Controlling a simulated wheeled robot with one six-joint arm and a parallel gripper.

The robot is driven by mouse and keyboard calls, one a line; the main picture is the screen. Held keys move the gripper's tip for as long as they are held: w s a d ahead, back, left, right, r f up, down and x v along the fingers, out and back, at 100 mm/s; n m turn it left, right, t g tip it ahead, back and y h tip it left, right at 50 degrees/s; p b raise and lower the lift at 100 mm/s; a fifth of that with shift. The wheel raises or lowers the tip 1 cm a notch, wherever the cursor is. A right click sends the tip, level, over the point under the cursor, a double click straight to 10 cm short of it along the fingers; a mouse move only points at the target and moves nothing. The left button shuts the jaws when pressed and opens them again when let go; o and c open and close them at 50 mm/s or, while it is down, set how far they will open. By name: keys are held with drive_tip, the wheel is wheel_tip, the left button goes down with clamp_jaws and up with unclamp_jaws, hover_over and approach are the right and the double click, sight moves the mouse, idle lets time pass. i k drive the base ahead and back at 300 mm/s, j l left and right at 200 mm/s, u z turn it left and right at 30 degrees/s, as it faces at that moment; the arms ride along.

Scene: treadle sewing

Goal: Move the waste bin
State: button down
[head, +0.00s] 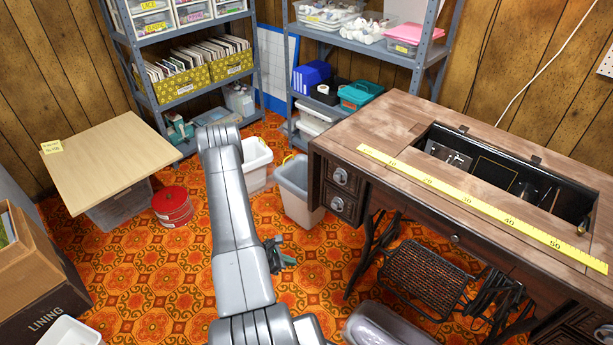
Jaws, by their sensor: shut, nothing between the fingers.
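Two open-topped bins stand on the orange patterned carpet, and I cannot tell for certain which one is the waste bin. A tall light-grey bin (299,200) stands upright against the left end of the sewing table. A white bin (257,165) stands just behind and left of it, partly hidden by my arm. My gripper (284,257) is low over the carpet, in front of the grey bin and apart from both bins. It shows small and dark beside my arm, which hides part of it. It is shut and empty.
The wooden sewing table (400,125) with its iron treadle (425,278) fills the right. Left are a red tin (172,205), a clear tub under a board (110,165) and a cardboard box (40,270). Metal shelves (150,80) line the back. Carpet is clear between tin and arm.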

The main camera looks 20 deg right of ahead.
sight(296, 209)
drive_tip(key=i+j+z, duration=0.95)
drive_tip(key=i+j, duration=0.2)
drive_tip(key=j, duration=0.25)
drive_tip(key=i+j, duration=0.2)
drive_tip(key=j, duration=0.15)
drive_tip(key=i+j, duration=0.2)
drive_tip(key=j, duration=0.15)
drive_tip(key=i+j, duration=0.2)
drive_tip(key=j, duration=0.2)
